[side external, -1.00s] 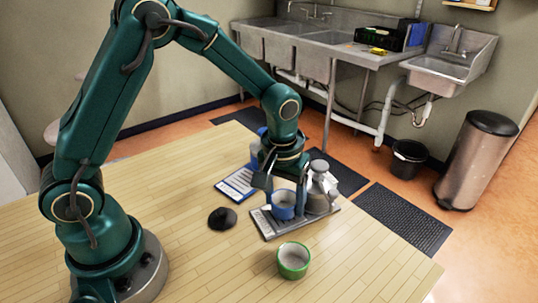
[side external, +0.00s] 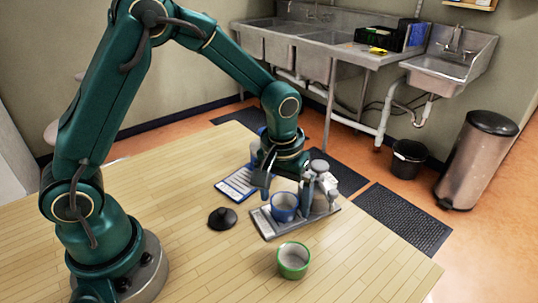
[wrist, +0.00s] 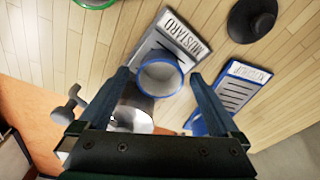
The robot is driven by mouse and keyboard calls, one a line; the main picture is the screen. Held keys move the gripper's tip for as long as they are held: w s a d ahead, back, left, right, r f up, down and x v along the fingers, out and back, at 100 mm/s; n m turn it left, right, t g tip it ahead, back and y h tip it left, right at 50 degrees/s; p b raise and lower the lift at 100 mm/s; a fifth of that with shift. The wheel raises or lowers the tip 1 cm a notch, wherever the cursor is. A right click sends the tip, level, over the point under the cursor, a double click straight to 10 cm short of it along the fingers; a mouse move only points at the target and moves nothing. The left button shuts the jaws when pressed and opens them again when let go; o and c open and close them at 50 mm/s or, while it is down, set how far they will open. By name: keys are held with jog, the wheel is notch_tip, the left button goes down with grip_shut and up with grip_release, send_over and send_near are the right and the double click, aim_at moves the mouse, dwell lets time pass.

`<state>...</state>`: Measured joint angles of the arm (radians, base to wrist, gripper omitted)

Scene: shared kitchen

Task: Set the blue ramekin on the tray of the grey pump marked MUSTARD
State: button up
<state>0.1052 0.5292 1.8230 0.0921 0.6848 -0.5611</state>
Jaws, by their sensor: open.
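The blue ramekin (side external: 284,208), white inside, sits upright on the tray (side external: 268,227) of the grey pump (side external: 322,190). In the wrist view the ramekin (wrist: 160,76) is below my fingers, on the grey tray (wrist: 150,44) whose label reads MUSTARD. The grey pump (wrist: 133,118) is partly hidden by my gripper there. My gripper (side external: 285,198) is open, with its fingers on either side of the ramekin. In the wrist view my gripper (wrist: 158,76) shows a gap around it; I cannot tell if either finger touches it.
A blue-edged tray with a label (side external: 238,184) stands behind, its blue pump partly hidden by my arm. A black knobbed lid-like piece (side external: 222,218) lies to the left. A green ramekin (side external: 293,260) stands in front.

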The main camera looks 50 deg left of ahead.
notch_tip(320, 180, up, 11)
jog(key=s, duration=0.1)
jog(key=s+a+r+m+t, duration=0.2)
jog(key=s+m+t, duration=0.2)
jog(key=s, duration=0.9)
jog(key=shift+s+r+h, duration=0.15)
jog(key=shift+s+h, duration=0.15)
